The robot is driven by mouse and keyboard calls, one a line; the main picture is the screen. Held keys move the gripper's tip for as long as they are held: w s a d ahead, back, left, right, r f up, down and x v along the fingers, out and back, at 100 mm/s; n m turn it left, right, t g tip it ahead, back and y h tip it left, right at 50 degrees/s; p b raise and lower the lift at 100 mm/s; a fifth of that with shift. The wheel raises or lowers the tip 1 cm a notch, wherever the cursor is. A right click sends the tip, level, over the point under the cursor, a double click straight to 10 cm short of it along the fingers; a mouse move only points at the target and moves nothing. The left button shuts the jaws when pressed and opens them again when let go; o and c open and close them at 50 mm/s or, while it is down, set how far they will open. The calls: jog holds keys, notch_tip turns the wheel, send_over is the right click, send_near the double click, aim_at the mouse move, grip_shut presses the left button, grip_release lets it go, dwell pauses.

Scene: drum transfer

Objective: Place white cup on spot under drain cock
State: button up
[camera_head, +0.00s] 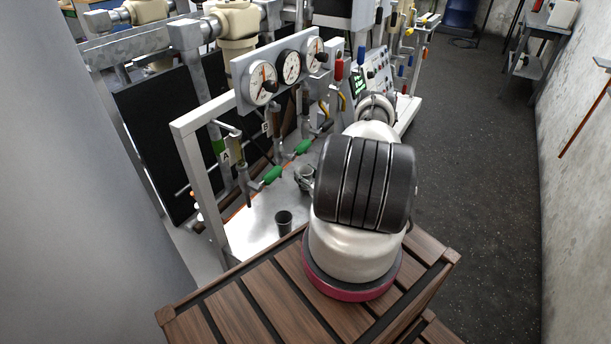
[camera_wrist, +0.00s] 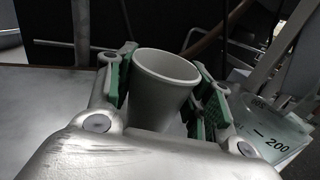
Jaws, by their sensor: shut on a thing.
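The white cup (camera_wrist: 160,90) stands between the green-padded fingers of my gripper (camera_wrist: 165,82) in the wrist view, open end up and slightly tilted in the picture. My gripper is shut on it. In the head view the gripper (camera_head: 304,180) is partly hidden behind my arm, above or at the metal tabletop, and the cup's rim (camera_head: 306,170) just shows.
A dark grey cup-like container (camera_head: 284,222) stands on the metal tabletop (camera_head: 250,232) near its front edge. A white frame (camera_head: 190,165) carries several gauges (camera_head: 262,82) above. Dark floor (camera_head: 470,200) is open at right.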

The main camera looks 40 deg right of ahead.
jog(key=o, duration=0.8)
jog(key=shift+f, duration=0.1)
jog(key=s, duration=1.2)
jog(key=shift+a, duration=0.35)
